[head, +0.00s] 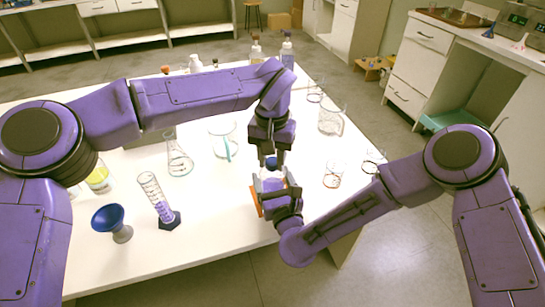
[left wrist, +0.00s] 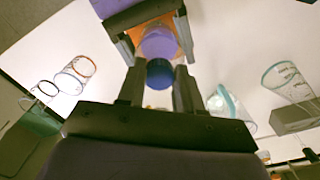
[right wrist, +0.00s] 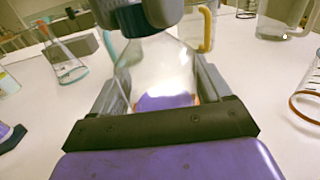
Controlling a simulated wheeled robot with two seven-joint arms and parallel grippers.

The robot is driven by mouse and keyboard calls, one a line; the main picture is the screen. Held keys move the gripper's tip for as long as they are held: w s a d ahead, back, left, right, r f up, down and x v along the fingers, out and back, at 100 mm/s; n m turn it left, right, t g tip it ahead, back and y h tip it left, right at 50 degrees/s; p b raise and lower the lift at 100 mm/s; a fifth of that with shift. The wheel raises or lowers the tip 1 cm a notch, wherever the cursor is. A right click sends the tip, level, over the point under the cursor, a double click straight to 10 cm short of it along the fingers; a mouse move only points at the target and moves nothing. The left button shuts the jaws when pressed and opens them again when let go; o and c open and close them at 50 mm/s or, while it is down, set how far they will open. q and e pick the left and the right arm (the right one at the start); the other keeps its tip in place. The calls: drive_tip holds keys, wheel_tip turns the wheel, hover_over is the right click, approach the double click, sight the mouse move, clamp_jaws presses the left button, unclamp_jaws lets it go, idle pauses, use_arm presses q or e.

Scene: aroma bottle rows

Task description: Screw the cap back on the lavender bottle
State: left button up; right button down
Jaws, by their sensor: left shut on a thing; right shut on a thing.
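The lavender bottle (head: 270,180), clear with purple liquid low inside, is held near the table's front right edge. My right gripper (head: 275,196) is shut around its body, one finger on each side. The bottle also shows in the right wrist view (right wrist: 162,72) and the left wrist view (left wrist: 159,42). The dark blue cap (head: 271,163) is at the top of the bottle. My left gripper (head: 271,157) points down from above and is shut on the cap (left wrist: 160,73). Cap and bottle look in line; whether the cap is fully seated cannot be told.
On the white table (head: 215,205) stand a graduated cylinder (head: 158,198), a blue funnel (head: 108,221), a flask (head: 178,157) and a beaker (head: 331,120). Small glasses (head: 333,173) stand right of the grippers. Capped bottles (head: 287,50) stand at the back.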

use_arm(q)
drive_tip(key=shift+m, duration=0.4)
